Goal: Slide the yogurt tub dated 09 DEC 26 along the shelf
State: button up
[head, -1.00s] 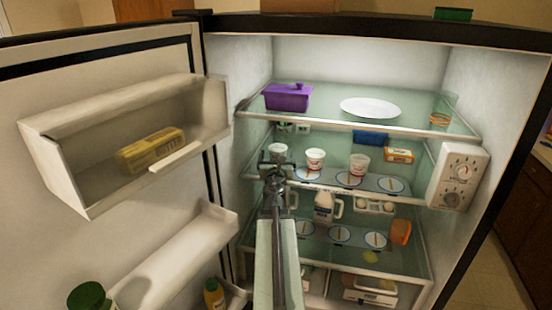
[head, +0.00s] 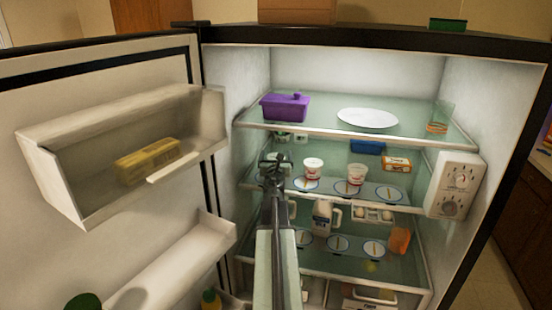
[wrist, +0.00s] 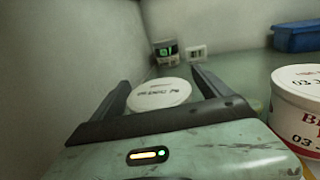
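In the wrist view a white-lidded tub (wrist: 158,94) stands between the two fingers of my gripper (wrist: 160,78). Dark print on its lid is too blurred to read surely as 09 DEC 26. My gripper is open, with a finger on each side of the tub; I cannot tell whether either touches it. In the head view my gripper (head: 272,158) is at the left of the middle shelf (head: 410,204) and mostly hides this tub. Two other white tubs with red print stand to its right, one nearer (head: 313,168) and one farther (head: 356,174); the wrist view shows a tub (wrist: 298,105) starting "03".
The fridge's left wall (wrist: 85,60) is close to the left finger. A blue container (head: 367,147) and an orange-and-white box (head: 397,164) are at the back right. Round mats (head: 346,188) lie along the shelf front. The glass shelf with a purple box (head: 285,107) is above.

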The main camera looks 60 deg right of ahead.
jog(key=c, duration=1.4)
jog(key=shift+w+a+v, duration=0.15)
jog(key=shift+w+v, duration=0.1)
jog(key=shift+v, duration=0.9)
jog(key=shift+w+a+v, duration=0.1)
jog(key=shift+w+v, duration=0.1)
jog(key=shift+v, duration=0.95)
jog(key=shift+w+a+v, duration=0.15)
jog(key=shift+w+v, duration=0.1)
jog(key=shift+v, duration=0.9)
jog(key=o, duration=1.6)
jog(key=shift+o, duration=0.2)
jog(key=shift+d, duration=0.1)
